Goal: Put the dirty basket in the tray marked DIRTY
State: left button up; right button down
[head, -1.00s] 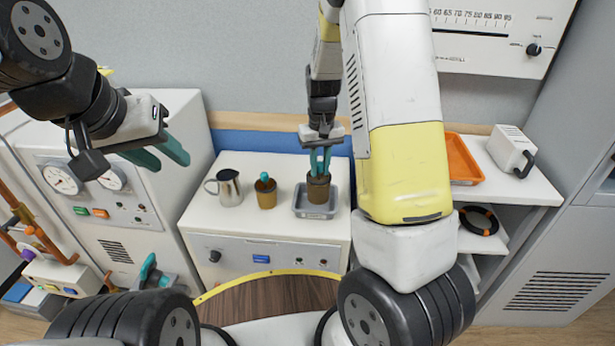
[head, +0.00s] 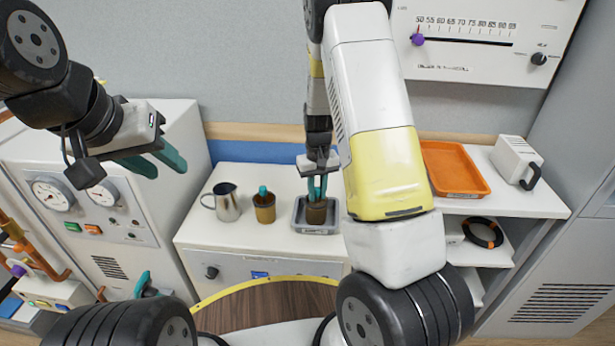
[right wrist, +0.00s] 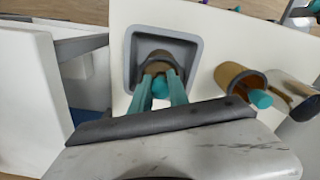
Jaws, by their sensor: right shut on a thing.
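A brown basket with a teal knob (right wrist: 160,62) is within the outline of a grey tray (head: 299,222) on the white cabinet top. My right gripper (head: 317,188) points down, shut on this basket's knob; it also shows in the right wrist view (right wrist: 161,88). I cannot tell whether the basket touches the tray floor. A second brown basket with a teal knob (head: 264,209) stands left of the tray. An orange tray (head: 458,170) lies on the right shelf. No DIRTY marking is readable on either tray. My left gripper (head: 165,165) is open and empty, left of the cabinet top.
A metal jug (head: 226,203) stands left of the second basket. A white box with a dark handle (head: 515,162) stands right of the orange tray. A black and orange ring (head: 483,233) lies on the lower shelf. A panel with a scale (head: 480,45) is on the wall.

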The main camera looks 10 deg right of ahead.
jog(key=c, duration=1.3)
grip_release()
jog(key=shift+f, duration=0.1)
notch_tip(320, 180, up, 13)
jog(key=s+a+r+t+y, duration=0.1)
jog(key=s+r+t+y, duration=0.15)
jog(key=s+r, duration=0.85)
jog(key=s+r+t, duration=0.1)
jog(key=s+r, duration=0.1)
jog(key=s, duration=0.2)
jog(key=s+a+r+t, duration=0.1)
jog(key=s+r, duration=0.1)
jog(key=s, duration=0.2)
jog(key=s+r+t, duration=0.1)
jog(key=s+r, duration=0.1)
jog(key=s, duration=0.3)
jog(key=shift+a+r+m+t, duration=0.15)
jog(key=shift+r+m+t, duration=0.15)
jog(key=shift+t, duration=0.05)
